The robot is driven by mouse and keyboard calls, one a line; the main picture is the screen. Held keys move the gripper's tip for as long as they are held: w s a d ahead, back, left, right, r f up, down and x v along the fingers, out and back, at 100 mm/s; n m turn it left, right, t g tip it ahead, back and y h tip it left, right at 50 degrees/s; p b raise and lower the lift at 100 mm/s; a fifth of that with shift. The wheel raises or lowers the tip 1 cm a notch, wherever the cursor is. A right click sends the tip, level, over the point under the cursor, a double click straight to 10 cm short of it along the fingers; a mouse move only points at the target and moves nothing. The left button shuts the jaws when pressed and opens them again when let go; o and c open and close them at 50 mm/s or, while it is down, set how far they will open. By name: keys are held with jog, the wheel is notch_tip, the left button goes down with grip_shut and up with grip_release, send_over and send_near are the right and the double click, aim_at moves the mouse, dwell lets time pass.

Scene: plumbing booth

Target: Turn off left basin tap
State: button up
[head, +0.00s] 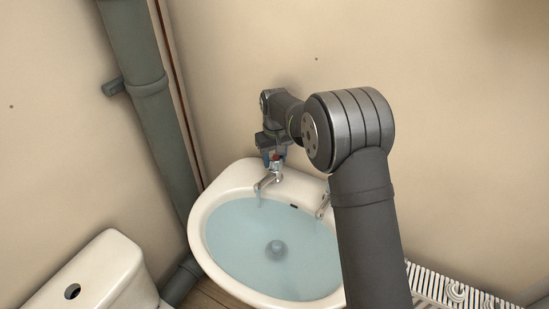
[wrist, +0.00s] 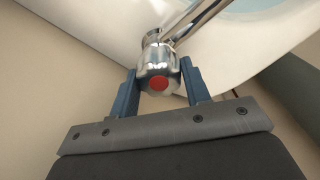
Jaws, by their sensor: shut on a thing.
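The left basin tap (head: 268,179) is chrome with a red-marked handle and stands on the back left rim of the basin (head: 205,207). In the wrist view its chrome handle (wrist: 159,76) with a red disc sits between the two blue fingers of my gripper (wrist: 165,88). My gripper, pointing down over the tap in the head view (head: 273,158), is shut on the handle. The spout (wrist: 195,18) reaches away over the basin. A faint stream seems to fall from the spout in the head view. The fingers partly hide the handle's sides.
Water (head: 245,235) fills the basin over a dark drain. A second tap (head: 323,207) at the right is partly hidden by my arm. A grey pipe (head: 150,100) runs down the left corner. A white cistern (head: 95,272) stands lower left, a radiator (head: 430,284) lower right.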

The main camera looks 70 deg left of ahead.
aim_at(276, 156)
jog(key=m, duration=0.4)
jog(key=shift+w+r, duration=0.1)
jog(key=shift+m, duration=2.1)
jog(key=shift+w, duration=0.1)
jog(key=o, duration=1)
notch_tip(276, 156, up, 17)
jog(key=shift+r, duration=0.2)
